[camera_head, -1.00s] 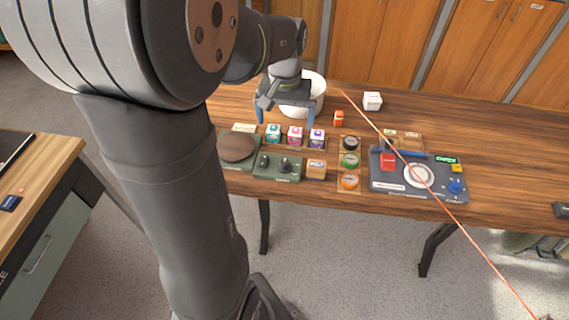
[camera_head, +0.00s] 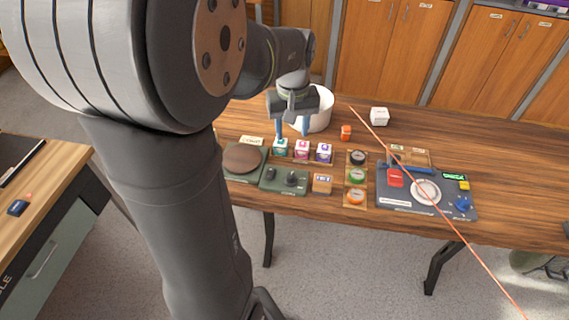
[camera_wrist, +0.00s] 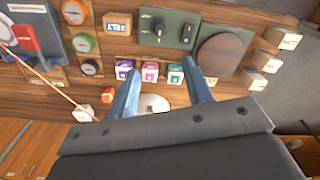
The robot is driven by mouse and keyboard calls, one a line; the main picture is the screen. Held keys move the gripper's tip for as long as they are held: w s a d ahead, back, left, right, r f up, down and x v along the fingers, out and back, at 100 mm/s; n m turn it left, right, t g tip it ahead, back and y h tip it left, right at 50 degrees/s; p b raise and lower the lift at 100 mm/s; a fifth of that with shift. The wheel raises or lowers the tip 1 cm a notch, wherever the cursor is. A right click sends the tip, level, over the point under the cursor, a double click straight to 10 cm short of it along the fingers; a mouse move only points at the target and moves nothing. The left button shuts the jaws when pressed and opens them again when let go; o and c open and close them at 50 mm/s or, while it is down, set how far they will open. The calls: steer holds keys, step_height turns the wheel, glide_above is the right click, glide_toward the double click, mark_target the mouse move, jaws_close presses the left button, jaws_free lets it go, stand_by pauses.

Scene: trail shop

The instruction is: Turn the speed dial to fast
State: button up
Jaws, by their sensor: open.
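A green panel (camera_head: 284,180) near the table's front edge carries a black dial (camera_head: 291,178) and a smaller black switch (camera_head: 271,174). In the wrist view the dial (camera_wrist: 158,29) has a pointer and small, unreadable marks around it. I cannot read which of these is marked for speed. My gripper (camera_head: 293,128) is open and empty, above the table behind the row of small boxes. In the wrist view its blue fingers (camera_wrist: 160,72) point towards those boxes, apart from the dial.
Teal, pink and purple boxes (camera_head: 302,150) stand behind the panel. A brown disc (camera_head: 242,158) is to its left, a BELT block (camera_head: 322,184) to its right. Round tins (camera_head: 356,176) stand further right. A white bin (camera_head: 318,118) is behind my gripper. An orange line crosses the grey machine.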

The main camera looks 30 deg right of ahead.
steer(key=n, duration=0.8)
glide_toward(291, 175)
step_height(291, 175, down, 9)
steer(key=shift+r, duration=0.1)
steer(key=c, duration=1)
